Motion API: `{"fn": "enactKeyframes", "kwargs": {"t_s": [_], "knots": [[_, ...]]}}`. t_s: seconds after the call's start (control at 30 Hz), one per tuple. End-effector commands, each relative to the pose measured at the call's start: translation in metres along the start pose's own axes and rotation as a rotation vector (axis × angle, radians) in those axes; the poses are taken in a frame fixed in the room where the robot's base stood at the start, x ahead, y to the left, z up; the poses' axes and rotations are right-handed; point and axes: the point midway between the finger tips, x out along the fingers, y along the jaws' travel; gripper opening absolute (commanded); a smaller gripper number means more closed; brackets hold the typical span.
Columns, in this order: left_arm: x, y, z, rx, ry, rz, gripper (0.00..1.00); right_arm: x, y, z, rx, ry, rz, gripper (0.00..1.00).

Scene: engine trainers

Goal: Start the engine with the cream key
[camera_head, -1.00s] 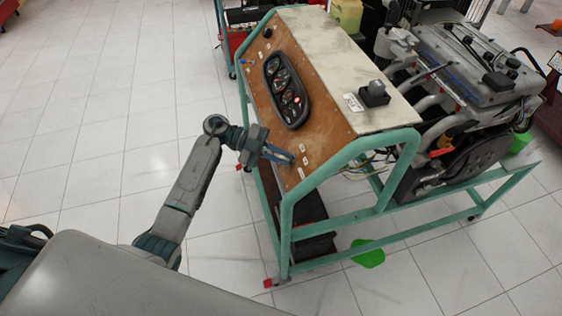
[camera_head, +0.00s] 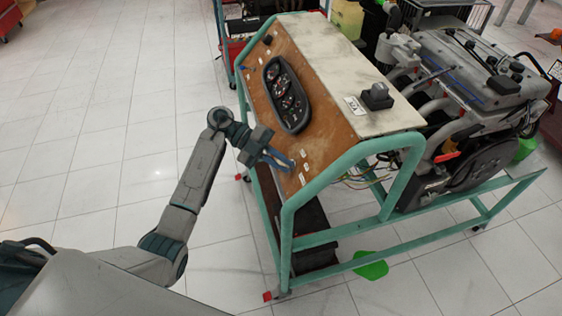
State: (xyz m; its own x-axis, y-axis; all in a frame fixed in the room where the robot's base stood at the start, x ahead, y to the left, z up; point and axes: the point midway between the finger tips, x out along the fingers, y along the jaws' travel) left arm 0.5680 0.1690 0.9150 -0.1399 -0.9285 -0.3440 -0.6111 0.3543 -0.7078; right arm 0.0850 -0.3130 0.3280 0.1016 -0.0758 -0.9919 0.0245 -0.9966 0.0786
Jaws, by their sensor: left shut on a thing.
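My left gripper (camera_head: 279,160) reaches in from the left, with its blue-grey fingers shut at the lower front of the brown instrument panel (camera_head: 313,141). The fingertips are at the panel face, next to small white labels (camera_head: 306,167). The cream key is not clearly visible; what the fingers grip is small and hidden between them. The gauge cluster (camera_head: 287,94) is on the panel above, with several dials. The engine (camera_head: 470,75) stands on the same green frame at the right. My right gripper is not in view.
The green tubular frame (camera_head: 345,170) surrounds the panel, with its front bar close to my left gripper. A black knob block (camera_head: 377,96) sits on the pale top. A green patch (camera_head: 371,266) lies on the tiled floor. The floor left of the stand is clear.

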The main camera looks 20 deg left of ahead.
Motion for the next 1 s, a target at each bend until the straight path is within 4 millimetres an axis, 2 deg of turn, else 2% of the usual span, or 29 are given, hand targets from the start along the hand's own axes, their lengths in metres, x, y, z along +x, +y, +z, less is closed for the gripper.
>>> {"fn": "enactKeyframes", "kwargs": {"t_s": [0.07,0.1,0.17,0.2,0.47,0.57,1.0], "knots": [[0.0,0.001,0.0,-0.002,0.0,0.001,0.0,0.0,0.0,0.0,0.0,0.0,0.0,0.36],[0.0,0.001,0.0,-0.002,0.0,0.001,0.17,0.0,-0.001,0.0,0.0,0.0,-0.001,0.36],[0.0,0.001,0.0,-0.002,0.0,0.001,0.29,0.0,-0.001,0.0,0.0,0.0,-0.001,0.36],[0.0,0.001,0.0,-0.002,0.0,0.0,0.31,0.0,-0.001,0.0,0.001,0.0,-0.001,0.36],[-0.001,0.001,0.0,-0.001,0.0,0.0,0.31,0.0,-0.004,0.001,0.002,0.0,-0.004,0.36],[-0.007,0.001,0.001,-0.001,-0.001,0.0,0.31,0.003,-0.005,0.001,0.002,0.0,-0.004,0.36],[-0.088,0.002,0.003,-0.002,-0.003,0.001,0.31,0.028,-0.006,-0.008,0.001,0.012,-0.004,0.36]]}}
